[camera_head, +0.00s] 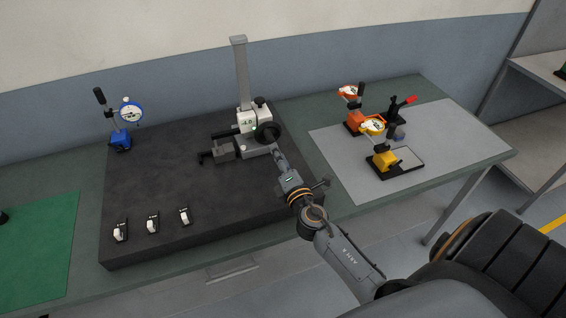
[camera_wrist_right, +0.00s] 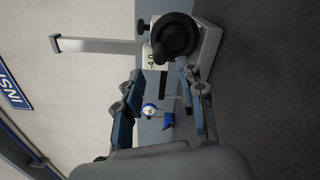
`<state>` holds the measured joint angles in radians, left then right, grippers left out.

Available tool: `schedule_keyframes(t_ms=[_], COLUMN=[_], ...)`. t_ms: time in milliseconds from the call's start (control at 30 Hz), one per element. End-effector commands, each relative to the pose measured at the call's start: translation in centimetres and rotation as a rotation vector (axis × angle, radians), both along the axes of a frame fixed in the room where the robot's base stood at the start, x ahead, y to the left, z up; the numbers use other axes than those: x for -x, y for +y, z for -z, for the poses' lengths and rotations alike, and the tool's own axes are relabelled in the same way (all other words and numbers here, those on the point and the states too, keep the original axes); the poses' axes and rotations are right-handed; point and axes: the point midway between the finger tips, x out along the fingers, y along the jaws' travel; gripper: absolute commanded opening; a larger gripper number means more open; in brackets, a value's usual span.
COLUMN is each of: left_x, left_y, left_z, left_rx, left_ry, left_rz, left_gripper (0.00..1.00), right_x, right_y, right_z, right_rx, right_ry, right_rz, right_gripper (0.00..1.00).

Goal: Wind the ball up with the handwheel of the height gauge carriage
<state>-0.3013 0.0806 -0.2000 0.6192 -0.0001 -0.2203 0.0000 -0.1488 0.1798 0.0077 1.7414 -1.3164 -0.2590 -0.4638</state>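The height gauge (camera_head: 241,75) stands on the dark granite plate, with a tall grey column and a white carriage (camera_head: 248,121) with a small display. The black handwheel (camera_head: 267,131) is on the carriage's right side; it shows large in the right wrist view (camera_wrist_right: 176,36). A dark stylus arm (camera_head: 205,157) reaches left from the gauge, low beside a grey block (camera_head: 223,151); I cannot make out the ball. My right gripper (camera_head: 276,148) is just in front of and below the handwheel. My left gripper is out of view.
A blue dial indicator stand (camera_head: 121,139) is at the plate's back left. Several small black-and-white pieces (camera_head: 152,225) lie along its front. Orange and yellow gauge stands (camera_head: 383,158) are on the grey mat (camera_head: 440,150) to the right. The plate's middle (camera_head: 165,180) is clear.

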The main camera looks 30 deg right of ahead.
Motion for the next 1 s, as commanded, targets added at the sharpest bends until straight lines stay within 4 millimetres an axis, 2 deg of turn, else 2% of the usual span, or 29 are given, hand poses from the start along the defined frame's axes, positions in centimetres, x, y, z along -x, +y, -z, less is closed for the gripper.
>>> schedule_keyframes(t_ms=[433, 1000], left_x=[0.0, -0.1], left_y=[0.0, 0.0], left_z=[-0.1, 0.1], left_rx=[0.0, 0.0], left_ry=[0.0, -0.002], left_rz=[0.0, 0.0], left_gripper=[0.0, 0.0], right_x=[-5.4, -5.8], right_y=[-1.3, -1.4], right_z=[-0.1, 0.0], right_rx=[-0.001, -0.001], right_ry=[-0.002, 0.0], right_rz=[0.001, 0.0], right_gripper=[0.39, 0.39])
